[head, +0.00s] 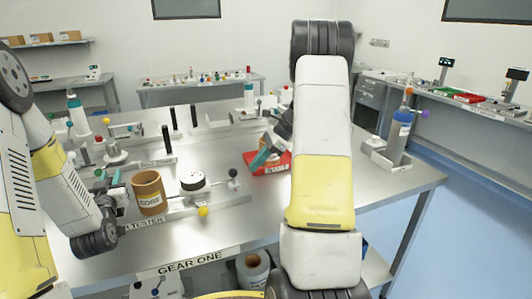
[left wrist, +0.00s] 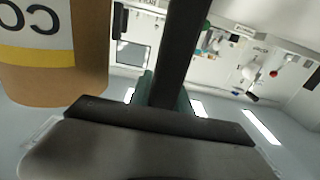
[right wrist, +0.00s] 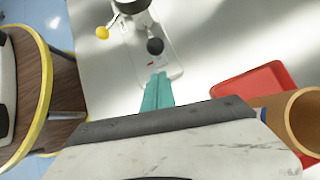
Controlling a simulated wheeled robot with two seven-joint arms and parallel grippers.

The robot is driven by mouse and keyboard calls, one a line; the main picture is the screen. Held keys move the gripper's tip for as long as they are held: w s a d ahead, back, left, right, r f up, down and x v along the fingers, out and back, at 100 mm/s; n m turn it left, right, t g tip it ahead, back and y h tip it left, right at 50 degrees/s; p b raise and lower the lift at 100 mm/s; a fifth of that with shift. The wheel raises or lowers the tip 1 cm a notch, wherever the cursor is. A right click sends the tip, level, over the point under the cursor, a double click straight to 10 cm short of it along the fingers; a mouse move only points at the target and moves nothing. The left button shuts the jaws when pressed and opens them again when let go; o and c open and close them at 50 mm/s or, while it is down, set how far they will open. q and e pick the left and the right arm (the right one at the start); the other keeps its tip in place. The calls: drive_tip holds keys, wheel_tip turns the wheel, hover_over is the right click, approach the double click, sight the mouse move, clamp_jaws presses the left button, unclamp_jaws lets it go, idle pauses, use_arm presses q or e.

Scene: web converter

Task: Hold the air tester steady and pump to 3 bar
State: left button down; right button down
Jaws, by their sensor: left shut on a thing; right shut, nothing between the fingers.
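The air tester stands at the front of the bench behind a partly covered TESTER label (head: 143,224). Its white, black-topped round body (head: 194,182) has a lever ending in a black knob (head: 233,172), and a yellow ball (head: 203,210) in front. My left gripper (head: 112,205) is shut on a dark upright bar (left wrist: 182,50) at the tester's left end. My right gripper (head: 262,157) is shut and empty, right of the black knob. In the right wrist view its teal fingertips (right wrist: 157,88) are just short of the knob (right wrist: 155,46), apparently apart. No pressure reading is legible.
A brown CORE roll (head: 149,193) stands between the left gripper and the round body.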

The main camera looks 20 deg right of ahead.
sight(236, 171)
use_arm(q)
drive_tip(key=shift+s+f, duration=0.15)
drive_tip(key=shift+f, duration=0.4)
use_arm(e)
drive_tip(key=shift+w+a+f, duration=0.1)
drive_tip(key=shift+w+a, duration=0.1)
drive_tip(key=shift+a, duration=0.65)
drive_tip(key=shift+w+a+f, duration=0.1)
drive_tip(key=shift+w+a, duration=0.05)
drive_tip(key=shift+a, duration=0.7)
use_arm(q)
drive_tip(key=shift+a, duration=0.1)
use_arm(e)
drive_tip(key=shift+a, duration=0.95)
drive_tip(key=d+f+v, duration=0.1)
drive_tip(key=d+v, duration=0.1)
drive_tip(key=v, duration=1.1)
drive_tip(key=shift+s+d+f, duration=0.15)
drive_tip(key=shift+s+f, duration=0.1)
drive_tip(key=shift+f, duration=0.05)
use_arm(q)
drive_tip(key=shift+r, duration=0.35)
